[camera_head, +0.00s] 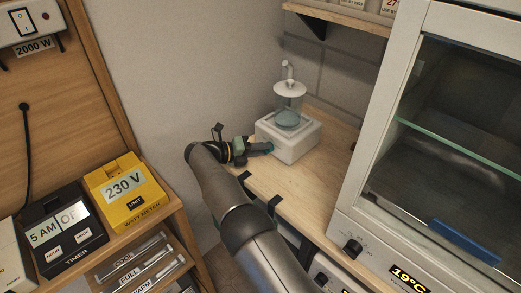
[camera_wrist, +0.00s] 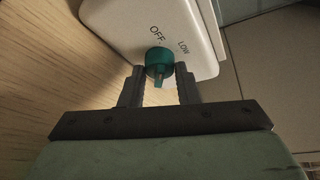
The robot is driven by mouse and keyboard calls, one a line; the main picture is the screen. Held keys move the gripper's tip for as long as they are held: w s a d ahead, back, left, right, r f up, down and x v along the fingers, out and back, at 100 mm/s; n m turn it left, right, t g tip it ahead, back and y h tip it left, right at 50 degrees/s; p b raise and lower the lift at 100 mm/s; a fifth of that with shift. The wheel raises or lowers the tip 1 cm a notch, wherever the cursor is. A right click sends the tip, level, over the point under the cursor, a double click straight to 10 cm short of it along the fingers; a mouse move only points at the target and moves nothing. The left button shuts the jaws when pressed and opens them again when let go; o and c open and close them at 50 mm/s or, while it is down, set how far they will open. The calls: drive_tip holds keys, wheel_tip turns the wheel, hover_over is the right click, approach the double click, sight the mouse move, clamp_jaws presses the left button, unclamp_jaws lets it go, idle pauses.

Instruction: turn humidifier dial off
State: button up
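The humidifier (camera_head: 288,138) is a white box base with a clear tank and white cap, on a wooden shelf near the wall. In the wrist view its white body (camera_wrist: 120,22) fills the top, with printed labels OFF and LOW. The teal dial (camera_wrist: 159,62) sits below these labels. My gripper (camera_wrist: 160,73) has one fingertip on each side of the dial, with no clear gap. In the head view my gripper (camera_head: 262,149) reaches the humidifier's front left side, and the dial is not distinct.
A glass-door cabinet (camera_head: 349,190) stands right of the humidifier. The wooden shelf (camera_head: 262,182) is bare in front of it. At left are a yellow watt meter (camera_head: 146,208) and a black timer (camera_head: 88,252). A wall shelf (camera_head: 345,16) hangs above.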

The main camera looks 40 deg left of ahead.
drive_tip(key=o, duration=0.4)
drive_tip(key=b+v, duration=0.2)
drive_tip(key=v, duration=0.4)
drive_tip(key=shift+s+a, duration=0.2)
drive_tip(key=shift+s+a+r, duration=0.2)
drive_tip(key=shift+s, duration=0.25)
